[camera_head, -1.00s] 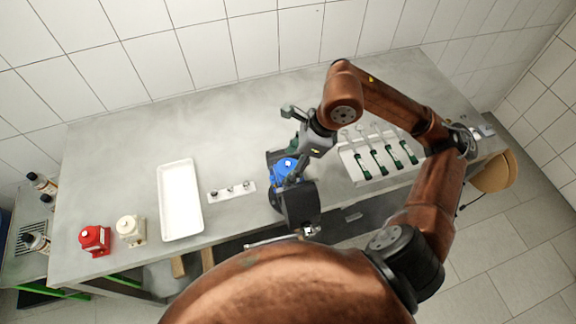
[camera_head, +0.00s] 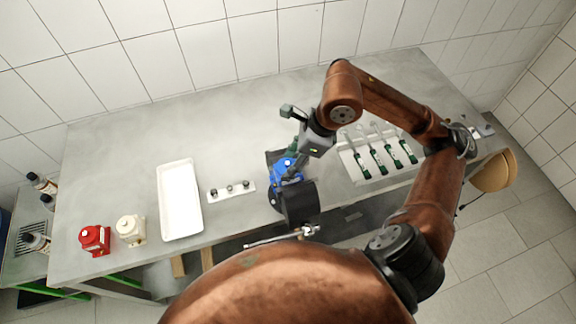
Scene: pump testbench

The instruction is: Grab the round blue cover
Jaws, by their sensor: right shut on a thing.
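The round blue cover (camera_head: 284,168) is at the middle of the table's front part, on the dark pump body (camera_head: 300,203). My right gripper (camera_head: 291,159) reaches down from the upper right and is shut on the blue cover. The fingers hide part of the cover, and I cannot tell whether it is still seated on the pump. My left gripper is not in view.
A long white tray (camera_head: 180,232) lies left of the pump. A small white plate with several dark-topped bolts (camera_head: 231,190) is between them. Red (camera_head: 94,240) and cream (camera_head: 131,230) parts stand at the left. Green-handled tools (camera_head: 378,160) lie at right. The back of the table is clear.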

